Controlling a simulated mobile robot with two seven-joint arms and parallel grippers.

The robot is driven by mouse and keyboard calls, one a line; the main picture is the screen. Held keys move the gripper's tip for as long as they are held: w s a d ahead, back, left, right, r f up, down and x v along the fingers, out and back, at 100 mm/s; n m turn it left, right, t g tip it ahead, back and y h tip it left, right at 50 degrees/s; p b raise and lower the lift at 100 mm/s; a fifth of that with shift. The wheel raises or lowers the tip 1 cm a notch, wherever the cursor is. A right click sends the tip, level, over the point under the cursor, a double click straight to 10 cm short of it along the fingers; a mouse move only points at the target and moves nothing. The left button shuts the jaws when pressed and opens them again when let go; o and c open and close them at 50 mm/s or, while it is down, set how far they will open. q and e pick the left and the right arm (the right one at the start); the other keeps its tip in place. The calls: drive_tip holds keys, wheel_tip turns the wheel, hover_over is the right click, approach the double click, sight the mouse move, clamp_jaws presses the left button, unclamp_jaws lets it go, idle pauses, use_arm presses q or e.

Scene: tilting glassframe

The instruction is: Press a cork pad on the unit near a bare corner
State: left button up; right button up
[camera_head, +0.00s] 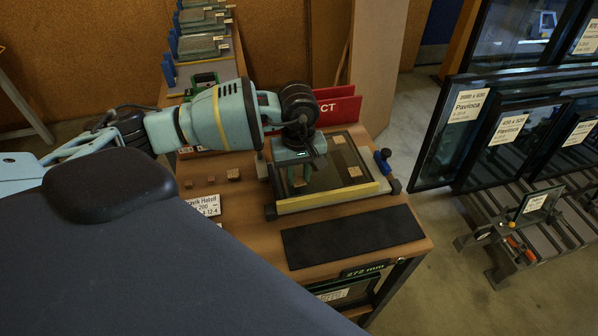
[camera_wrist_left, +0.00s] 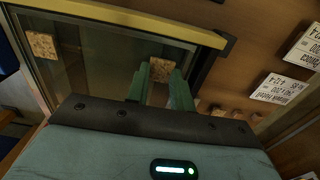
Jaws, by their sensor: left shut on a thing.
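The unit, a dark-framed glass pane (camera_head: 328,178), lies on the wooden bench with a yellow strip along its near edge. In the head view, cork pads sit near its near right corner (camera_head: 355,172) and its far edge (camera_head: 338,139). My left gripper (camera_head: 299,187) is over the near left part of the unit, pointing down. In the left wrist view its green fingers (camera_wrist_left: 162,88) are shut on a cork pad (camera_wrist_left: 162,70) near a frame corner. Whether this pad touches the glass cannot be told. Another cork pad (camera_wrist_left: 42,45) shows on the glass. My right gripper is out of view.
Several loose cork pads (camera_head: 210,180) lie on the bench left of the unit, near white labels (camera_head: 205,204). A black mat (camera_head: 352,237) lies in front. A blue-handled clamp (camera_head: 384,160) is at the right edge; a red sign (camera_head: 338,108) stands behind.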

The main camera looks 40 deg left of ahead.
use_arm(q)
drive_tip(key=o, duration=1)
wheel_tip(320, 180, up, 6)
drive_tip(key=shift+r, duration=0.9)
